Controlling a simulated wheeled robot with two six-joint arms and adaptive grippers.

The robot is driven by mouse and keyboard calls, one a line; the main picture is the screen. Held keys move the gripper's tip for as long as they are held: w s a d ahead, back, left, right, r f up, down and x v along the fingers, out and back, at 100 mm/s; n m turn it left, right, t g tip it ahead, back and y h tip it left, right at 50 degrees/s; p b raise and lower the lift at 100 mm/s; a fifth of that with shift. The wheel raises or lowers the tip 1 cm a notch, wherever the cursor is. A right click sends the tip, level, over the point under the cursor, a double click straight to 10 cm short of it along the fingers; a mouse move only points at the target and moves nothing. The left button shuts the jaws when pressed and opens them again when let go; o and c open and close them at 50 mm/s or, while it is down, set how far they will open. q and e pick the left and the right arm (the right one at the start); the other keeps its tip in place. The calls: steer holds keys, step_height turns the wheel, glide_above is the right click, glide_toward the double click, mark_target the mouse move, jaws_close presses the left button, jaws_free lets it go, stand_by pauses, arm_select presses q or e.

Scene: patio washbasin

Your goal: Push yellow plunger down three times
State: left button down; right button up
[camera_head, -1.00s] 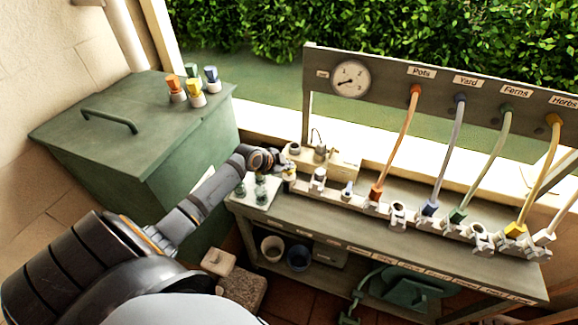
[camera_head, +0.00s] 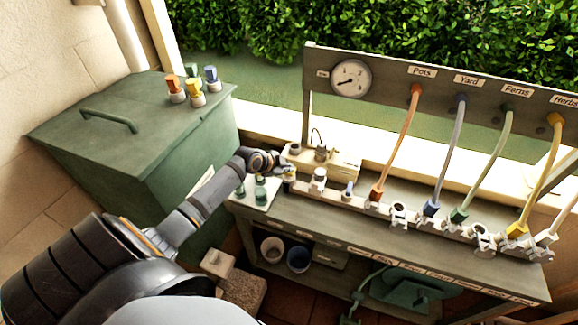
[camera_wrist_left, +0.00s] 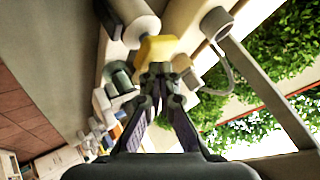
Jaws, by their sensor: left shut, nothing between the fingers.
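The yellow plunger (camera_wrist_left: 157,48) shows in the left wrist view as a yellow block just beyond my fingertips, beside a white cylinder. In the head view, the yellow plunger (camera_head: 290,174) is a small yellow piece at the left end of the bench's row of white fittings. My left gripper (camera_head: 281,165) is shut and empty close beside and above it. In the left wrist view the closed fingertips (camera_wrist_left: 160,70) overlap the plunger's lower edge; I cannot tell whether they touch it. My right gripper is not in view.
Small green-topped bottles (camera_head: 260,188) stand on the bench's left end, under my left wrist. A cream box (camera_head: 335,163) sits behind the fittings. Coloured hoses run up to a panel with a gauge (camera_head: 350,79). A green chest (camera_head: 130,115) stands at left.

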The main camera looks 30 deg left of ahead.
arm_select(q)
steer(key=shift+r+p, duration=0.8)
step_height(320, 180, up, 6)
steer(key=p, duration=0.5)
stand_by(1.7)
